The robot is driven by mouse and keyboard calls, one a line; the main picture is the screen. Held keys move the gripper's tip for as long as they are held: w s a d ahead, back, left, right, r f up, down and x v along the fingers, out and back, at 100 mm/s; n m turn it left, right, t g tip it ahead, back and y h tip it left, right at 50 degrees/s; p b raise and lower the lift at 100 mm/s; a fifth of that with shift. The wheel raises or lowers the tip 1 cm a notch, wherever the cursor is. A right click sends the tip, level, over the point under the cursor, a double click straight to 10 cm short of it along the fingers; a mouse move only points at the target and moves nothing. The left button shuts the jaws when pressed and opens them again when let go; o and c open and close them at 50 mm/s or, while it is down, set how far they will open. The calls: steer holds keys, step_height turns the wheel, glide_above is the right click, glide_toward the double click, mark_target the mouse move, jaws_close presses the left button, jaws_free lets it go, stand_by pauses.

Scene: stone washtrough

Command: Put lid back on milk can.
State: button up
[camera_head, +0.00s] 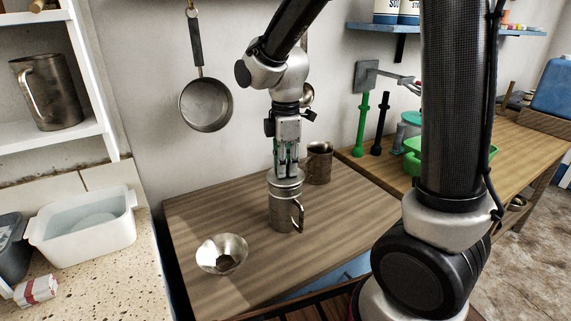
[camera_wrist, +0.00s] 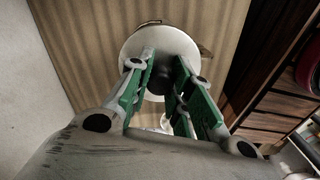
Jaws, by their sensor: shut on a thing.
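The milk can (camera_head: 283,213) is a grey metal can with a side handle, upright on the wooden table. Its lid (camera_head: 285,179) is a round metal disc at the can's mouth; I cannot tell whether it is fully seated. My gripper (camera_head: 286,170) points straight down above the can, with its fingers shut on the lid's knob. In the wrist view the lid (camera_wrist: 133,48) is a pale disc below my gripper (camera_wrist: 162,84), with the dark knob between the green-sided fingers. The lid hides most of the can there.
A metal mug (camera_head: 319,164) stands close behind the can to the right. A metal funnel-like bowl (camera_head: 222,254) lies at the front left of the table (camera_head: 190,210). A pan (camera_head: 206,104) hangs on the wall. A white basin (camera_head: 85,228) sits on the left counter. The table's right part is clear.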

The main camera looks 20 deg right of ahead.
stand_by(0.4)
steer(key=o, duration=1.5)
steer(key=shift+r, duration=3.45)
jaws_close()
steer(key=shift+f, duration=0.35)
